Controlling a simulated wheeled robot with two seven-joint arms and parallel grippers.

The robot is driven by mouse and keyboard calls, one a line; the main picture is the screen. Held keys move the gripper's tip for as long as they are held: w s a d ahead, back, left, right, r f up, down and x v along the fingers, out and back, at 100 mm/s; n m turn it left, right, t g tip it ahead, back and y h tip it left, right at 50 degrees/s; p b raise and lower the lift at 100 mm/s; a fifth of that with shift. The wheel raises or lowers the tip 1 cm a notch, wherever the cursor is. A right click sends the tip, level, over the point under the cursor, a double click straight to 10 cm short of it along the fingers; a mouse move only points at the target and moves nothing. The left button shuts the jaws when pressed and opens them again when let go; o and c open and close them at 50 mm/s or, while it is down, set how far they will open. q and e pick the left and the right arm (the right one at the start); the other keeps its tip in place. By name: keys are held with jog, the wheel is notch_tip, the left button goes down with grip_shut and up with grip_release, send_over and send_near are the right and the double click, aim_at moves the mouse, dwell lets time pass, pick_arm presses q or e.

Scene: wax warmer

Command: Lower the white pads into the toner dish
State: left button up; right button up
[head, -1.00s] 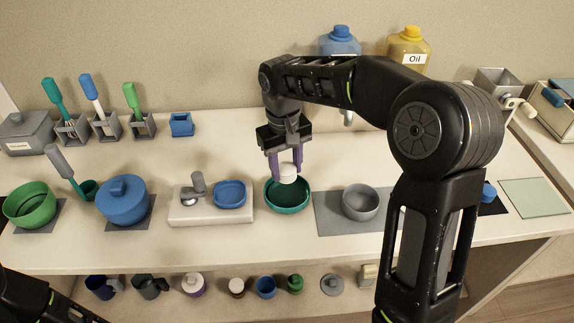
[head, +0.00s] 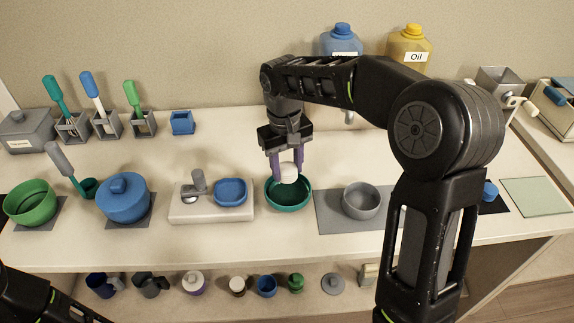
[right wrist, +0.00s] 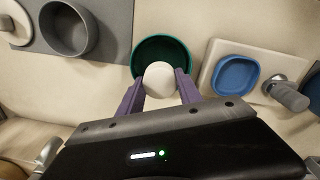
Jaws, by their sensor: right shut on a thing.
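The white pads (head: 288,173) form a small round stack between the purple fingers of my right gripper (head: 287,165). The gripper is shut on them from above. The toner dish looks to be the green round bowl (head: 289,200) on the counter. The pads are over the dish, by its back part, and overlap its rim in the head view. In the right wrist view the pads (right wrist: 160,79) cover part of the dish (right wrist: 165,48). I cannot tell whether they touch the bottom. Of my left arm only a dark part shows at the lower left; its gripper is not seen.
Left of the dish stands a pale block (head: 212,214) with a blue dish (head: 231,192). Right of it a grey bowl (head: 361,200) sits on a grey mat (head: 328,213). Farther left is a blue lidded pot (head: 123,202). Bottles stand at the back, with bare counter in front of them.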

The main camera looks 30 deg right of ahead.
aim_at(287, 196)
jog(key=shift+f+b, duration=0.75)
jog(key=shift+f, duration=0.55)
jog(key=shift+f+b, duration=1.7)
jog(key=shift+f, duration=0.8)
dwell(0.9)
jog(key=o, duration=1.4)
jog(key=shift+r, duration=0.15)
notch_tip(287, 196, up, 8)
jog(key=shift+a+f+b, duration=0.15)
jog(key=shift+f+b, duration=0.1)
jog(key=shift+b, duration=0.05)
